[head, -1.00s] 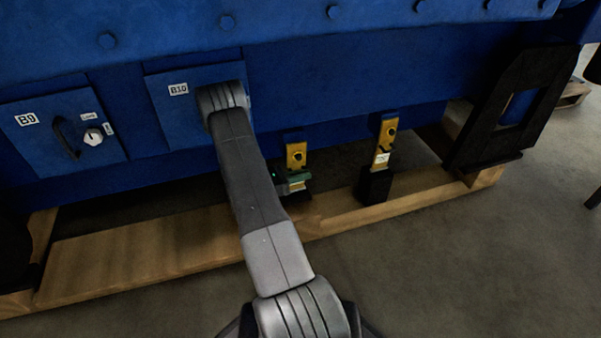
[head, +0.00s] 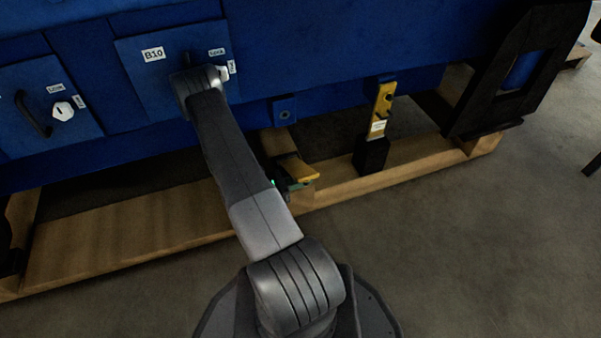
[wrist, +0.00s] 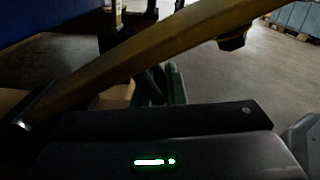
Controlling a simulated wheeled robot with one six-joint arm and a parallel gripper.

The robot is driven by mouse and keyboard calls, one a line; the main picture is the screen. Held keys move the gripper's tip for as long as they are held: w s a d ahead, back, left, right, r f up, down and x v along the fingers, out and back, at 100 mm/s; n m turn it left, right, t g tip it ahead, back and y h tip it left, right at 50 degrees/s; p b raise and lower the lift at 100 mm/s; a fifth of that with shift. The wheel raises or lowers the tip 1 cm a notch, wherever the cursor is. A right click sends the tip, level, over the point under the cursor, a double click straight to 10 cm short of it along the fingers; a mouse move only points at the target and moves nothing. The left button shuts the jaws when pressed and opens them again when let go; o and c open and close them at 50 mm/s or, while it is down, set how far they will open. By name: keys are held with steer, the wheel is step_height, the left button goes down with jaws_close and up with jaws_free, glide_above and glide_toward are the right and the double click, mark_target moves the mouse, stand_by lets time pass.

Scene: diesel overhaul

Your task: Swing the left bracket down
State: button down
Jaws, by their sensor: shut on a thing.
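The left bracket (head: 297,170) is a yellow bar, now tilted well over and foreshortened in the head view, low beside the timber. A blue lug (head: 284,111) with a bolt hole shows bare above it. In the wrist view the left bracket (wrist: 150,60) is a long yellow bar slanting from lower left to upper right, with a dark knob beneath its far end. My gripper (head: 292,185) is shut on the left bracket; its fingers (wrist: 172,85) are partly hidden behind the bar. The right bracket (head: 381,108) stands nearly upright, yellow, above a black block.
The blue engine side with the B10 panel (head: 140,70) rises behind my arm. A wooden beam (head: 130,240) runs along the floor below. A black frame (head: 490,110) stands at the right. Open floor (head: 440,260) lies in front and to the right.

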steer(key=shift+s+d+f+b, duration=0.15)
steer(key=shift+f+b, duration=0.5)
steer(key=shift+f, duration=0.75)
steer(key=c, duration=1.8)
jaws_free()
steer(key=shift+o, duration=0.2)
steer(key=p+v, duration=0.3)
steer(key=v, duration=1.1)
